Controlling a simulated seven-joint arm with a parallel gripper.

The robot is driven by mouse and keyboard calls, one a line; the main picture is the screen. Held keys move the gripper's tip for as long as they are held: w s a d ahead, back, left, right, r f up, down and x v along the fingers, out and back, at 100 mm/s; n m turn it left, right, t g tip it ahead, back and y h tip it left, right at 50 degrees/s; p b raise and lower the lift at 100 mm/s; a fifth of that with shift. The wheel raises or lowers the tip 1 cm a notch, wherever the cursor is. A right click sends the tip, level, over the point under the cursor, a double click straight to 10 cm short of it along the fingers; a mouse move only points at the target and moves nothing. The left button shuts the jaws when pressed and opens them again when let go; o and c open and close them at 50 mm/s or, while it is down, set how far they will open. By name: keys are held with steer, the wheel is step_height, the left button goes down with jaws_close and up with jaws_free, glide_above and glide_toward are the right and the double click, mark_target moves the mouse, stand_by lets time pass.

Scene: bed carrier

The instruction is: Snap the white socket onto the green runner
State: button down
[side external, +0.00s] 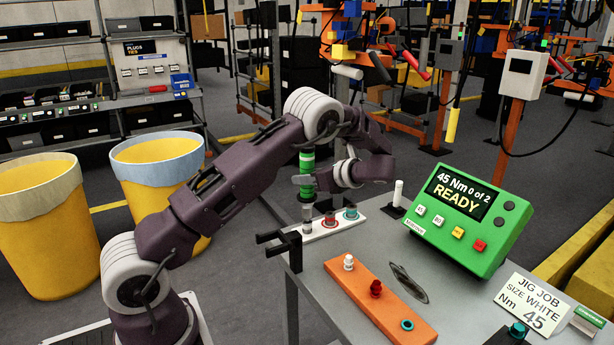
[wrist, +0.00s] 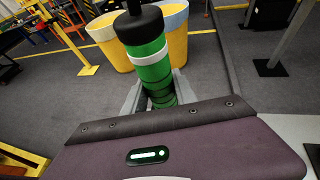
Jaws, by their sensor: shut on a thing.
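My gripper (side external: 304,181) is shut on the green runner (side external: 307,161), which stands upright in its jaws. In the wrist view the runner (wrist: 150,62) shows its black cap, a white band and dark rings between the grey fingers. Its lower end is over the left end of the white socket rack (side external: 345,227). A grey cylinder (side external: 307,227) at that left place lines up beneath the runner, seemingly the white socket; I cannot tell whether the two are joined. Red-ringed (side external: 330,221) and teal-ringed (side external: 350,213) sockets stand to its right in the rack.
An orange block (side external: 370,298) carries white, red and teal-topped pieces. A green controller (side external: 470,218) reads "45 Nm 0 of 2 READY". A card (side external: 533,303) reads "JIG JOB SIZE WHITE Nm 45". A black bracket (side external: 280,243) stands at the table's left edge. A white peg (side external: 398,194) stands behind.

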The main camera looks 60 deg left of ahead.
mark_target(312, 155)
steer(key=shift+f, duration=0.55)
stand_by(0.5)
steer(key=shift+r, duration=3.55)
